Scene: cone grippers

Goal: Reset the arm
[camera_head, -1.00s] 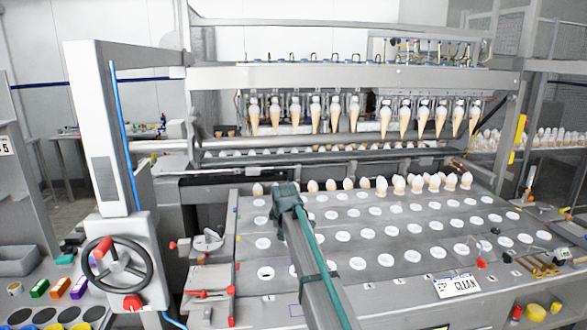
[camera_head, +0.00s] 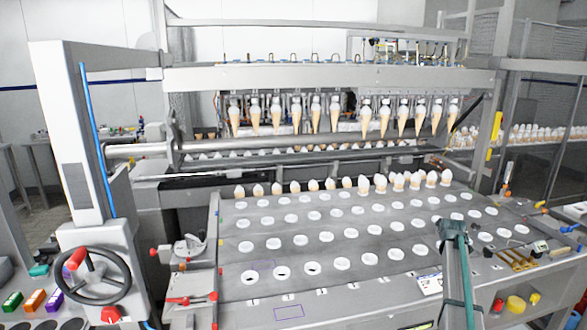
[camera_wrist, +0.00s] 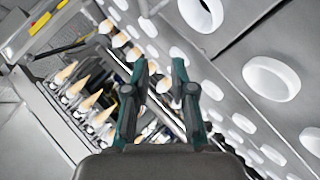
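My arm rises from the lower right in the head view, with its end (camera_head: 453,230) over the right part of the grey plate (camera_head: 340,220). In the wrist view my gripper (camera_wrist: 159,64) has its two dark green fingers apart with a gap between them. I see nothing held in it. The wrist view looks at a tilted angle over white-rimmed holes (camera_wrist: 271,79) and cones (camera_wrist: 92,100) beyond the fingertips. In the head view the fingers are too small to read.
A row of cones (camera_head: 297,118) hangs from the machine's bar behind the plate. More cones (camera_head: 313,185) stand along the plate's back edge. A handwheel (camera_head: 92,275) is at the left.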

